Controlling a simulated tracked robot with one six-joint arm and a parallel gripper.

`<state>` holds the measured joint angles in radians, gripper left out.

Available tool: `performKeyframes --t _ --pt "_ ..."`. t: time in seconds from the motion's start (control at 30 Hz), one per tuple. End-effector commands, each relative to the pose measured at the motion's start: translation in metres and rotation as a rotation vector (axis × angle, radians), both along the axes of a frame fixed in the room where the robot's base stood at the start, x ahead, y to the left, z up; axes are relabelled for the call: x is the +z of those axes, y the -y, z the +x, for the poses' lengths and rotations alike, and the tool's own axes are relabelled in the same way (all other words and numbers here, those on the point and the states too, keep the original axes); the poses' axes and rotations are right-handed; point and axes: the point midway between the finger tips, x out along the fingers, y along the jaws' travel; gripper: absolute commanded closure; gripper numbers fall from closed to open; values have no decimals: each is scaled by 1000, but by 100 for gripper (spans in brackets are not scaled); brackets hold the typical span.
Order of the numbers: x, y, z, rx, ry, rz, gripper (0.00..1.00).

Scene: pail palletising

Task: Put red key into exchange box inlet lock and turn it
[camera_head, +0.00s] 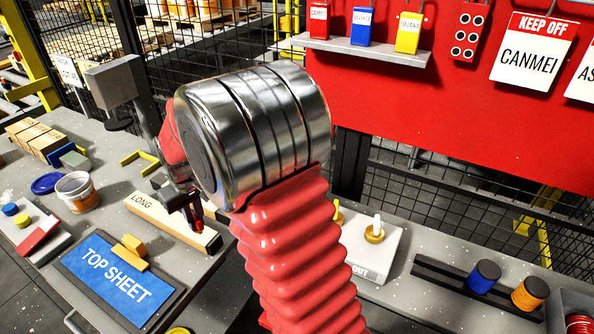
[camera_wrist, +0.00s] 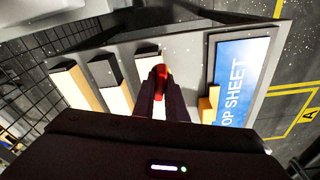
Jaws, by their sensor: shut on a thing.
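My gripper (camera_head: 190,208) hangs over the left bench, beside the block marked LONG. In the wrist view my gripper (camera_wrist: 160,92) has its dark fingers closed on a small red thing, which I take as the red key (camera_wrist: 160,73); its shape is mostly hidden. A pale box (camera_head: 385,262), with lettering ending in OUT, stands on the right bench and may be the exchange box. It has a brass lock (camera_head: 375,234) with a white piece upright in it. A second yellow piece (camera_head: 338,214) shows at its left, beside my arm, which hides the rest of the box.
The LONG block (camera_head: 152,209), the blue TOP SHEET board (camera_head: 112,280) and a white pail (camera_head: 75,188) are on the left bench. Blue (camera_head: 484,276) and orange (camera_head: 529,293) spools stand at the right. A red panel (camera_head: 435,115) and mesh fence rise behind.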

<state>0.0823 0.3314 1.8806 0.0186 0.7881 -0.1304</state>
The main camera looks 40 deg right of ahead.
Motion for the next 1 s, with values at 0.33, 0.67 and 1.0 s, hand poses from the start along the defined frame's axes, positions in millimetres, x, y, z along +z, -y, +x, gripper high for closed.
performKeyframes --t 0.33,0.67,1.0 --pt "30 117 -21 102 -12 -3 100" --pt "60 217 -65 216 -7 3 100" --pt "80 273 -103 304 7 5 100"
